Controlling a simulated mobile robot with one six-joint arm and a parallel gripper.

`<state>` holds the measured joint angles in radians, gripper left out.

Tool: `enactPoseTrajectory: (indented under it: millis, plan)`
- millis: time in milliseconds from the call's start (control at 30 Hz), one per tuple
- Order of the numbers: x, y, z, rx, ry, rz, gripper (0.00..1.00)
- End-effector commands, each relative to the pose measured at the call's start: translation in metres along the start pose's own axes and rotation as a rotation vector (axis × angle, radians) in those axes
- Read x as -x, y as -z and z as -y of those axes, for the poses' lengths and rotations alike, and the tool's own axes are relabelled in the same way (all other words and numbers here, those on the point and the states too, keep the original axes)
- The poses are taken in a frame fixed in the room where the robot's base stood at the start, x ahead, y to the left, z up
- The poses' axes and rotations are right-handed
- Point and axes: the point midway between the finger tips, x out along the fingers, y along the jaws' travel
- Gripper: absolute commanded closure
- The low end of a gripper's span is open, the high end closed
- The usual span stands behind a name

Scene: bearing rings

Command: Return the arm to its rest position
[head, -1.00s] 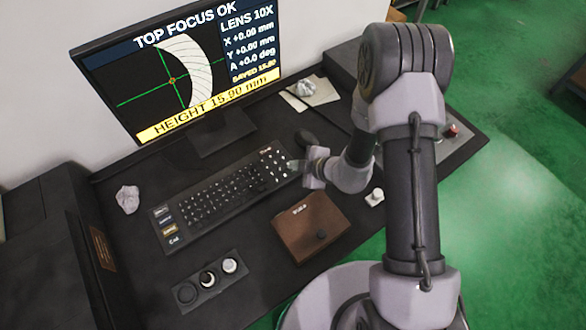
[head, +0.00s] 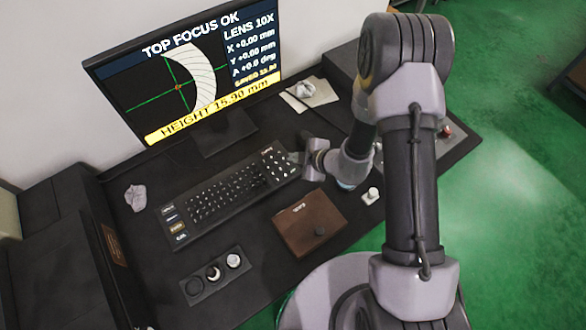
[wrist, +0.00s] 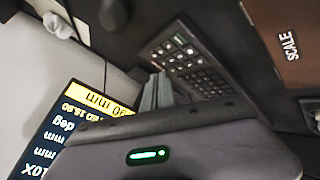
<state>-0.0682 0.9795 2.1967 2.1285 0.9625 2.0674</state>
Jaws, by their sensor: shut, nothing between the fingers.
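My arm rises at the right of the head view and bends over the desk, its wrist low near the right end of the keyboard. My gripper (head: 296,158) points left above the keyboard's number keys, partly hidden by its own wrist. In the wrist view its fingers (wrist: 157,92) are together with nothing between them. The keyboard (head: 228,198) lies on the dark desk, and its keys also show in the wrist view (wrist: 190,60). I cannot tell the exact gap between fingers and keys.
The monitor (head: 190,75) stands behind the keyboard, reading "HEIGHT 15.90 mm". A brown box (head: 308,222), a tray with round pieces (head: 215,274), a white knob-like piece (head: 371,195) and crumpled cloths (head: 136,197) lie around. Green floor (head: 510,220) is clear at right.

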Motion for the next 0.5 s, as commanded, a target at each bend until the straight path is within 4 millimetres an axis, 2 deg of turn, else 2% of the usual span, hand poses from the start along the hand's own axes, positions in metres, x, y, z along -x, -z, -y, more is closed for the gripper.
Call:
enactPoseTrajectory:
  millis: [267,333,367,433,467,500]
  plan:
    - [0.0,0.0,0.0,0.002,0.0,-0.001,1.0]
    - [0.005,0.008,-0.008,0.061,-0.006,-0.02,1.0]
    - [0.01,0.017,-0.015,0.128,-0.011,-0.04,1.0]
    - [0.035,0.052,-0.04,0.414,-0.034,-0.116,1.0]
    - [0.051,0.072,-0.051,0.596,-0.051,-0.156,1.0]
    - [0.08,0.101,-0.062,0.886,-0.077,-0.21,1.0]
